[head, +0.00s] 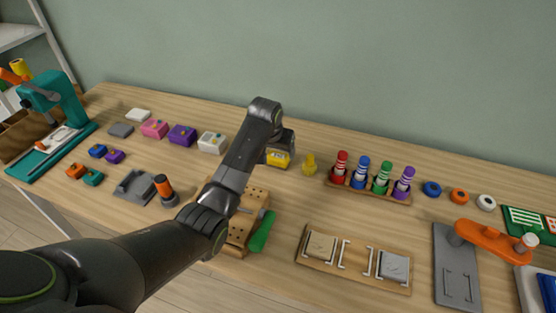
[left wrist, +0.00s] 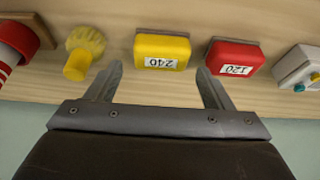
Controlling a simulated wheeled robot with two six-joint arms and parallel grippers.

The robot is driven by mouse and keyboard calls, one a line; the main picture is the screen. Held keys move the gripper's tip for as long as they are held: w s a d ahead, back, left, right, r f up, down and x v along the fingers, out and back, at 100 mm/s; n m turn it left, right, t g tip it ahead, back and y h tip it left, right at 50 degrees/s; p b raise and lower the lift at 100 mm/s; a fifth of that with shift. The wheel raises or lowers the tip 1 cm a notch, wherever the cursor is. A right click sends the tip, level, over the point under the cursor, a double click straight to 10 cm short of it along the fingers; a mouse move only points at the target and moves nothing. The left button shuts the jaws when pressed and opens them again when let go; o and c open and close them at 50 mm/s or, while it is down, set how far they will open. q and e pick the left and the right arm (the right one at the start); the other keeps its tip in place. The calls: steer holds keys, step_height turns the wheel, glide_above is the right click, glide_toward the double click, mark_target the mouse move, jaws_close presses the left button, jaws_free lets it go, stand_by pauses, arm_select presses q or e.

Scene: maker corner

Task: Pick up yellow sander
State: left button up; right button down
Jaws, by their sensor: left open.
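The yellow sander (head: 278,160) is a small block near the back of the wooden bench, partly hidden by my left arm in the head view. In the left wrist view the yellow sander (left wrist: 162,48) carries a white label reading 240. My left gripper (head: 284,142) is over the back of the bench, right by the sander. In the left wrist view my left gripper (left wrist: 159,72) is open and empty. Its fingers point toward the yellow sander, one toward each side, and the block appears just beyond the tips. My right gripper is not in view.
A red block labelled 120 (left wrist: 235,57) sits beside the yellow sander. A yellow knobbed brush-like piece (head: 310,165) stands on the other side. A rack of coloured markers (head: 370,190) is further right. A pegboard block with a green-handled tool (head: 262,231) lies nearer the front.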

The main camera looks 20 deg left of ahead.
mark_target(278, 156)
arm_select(q)
steer(key=shift+x, duration=2.6)
steer(key=shift+w+a, duration=0.1)
steer(key=shift+c, duration=0.4)
steer(key=c, duration=0.7)
step_height(278, 156, up, 10)
steer(key=shift+r, duration=0.1)
steer(key=o, duration=0.5)
steer(key=c, duration=0.4)
steer(key=shift+o, duration=0.2)
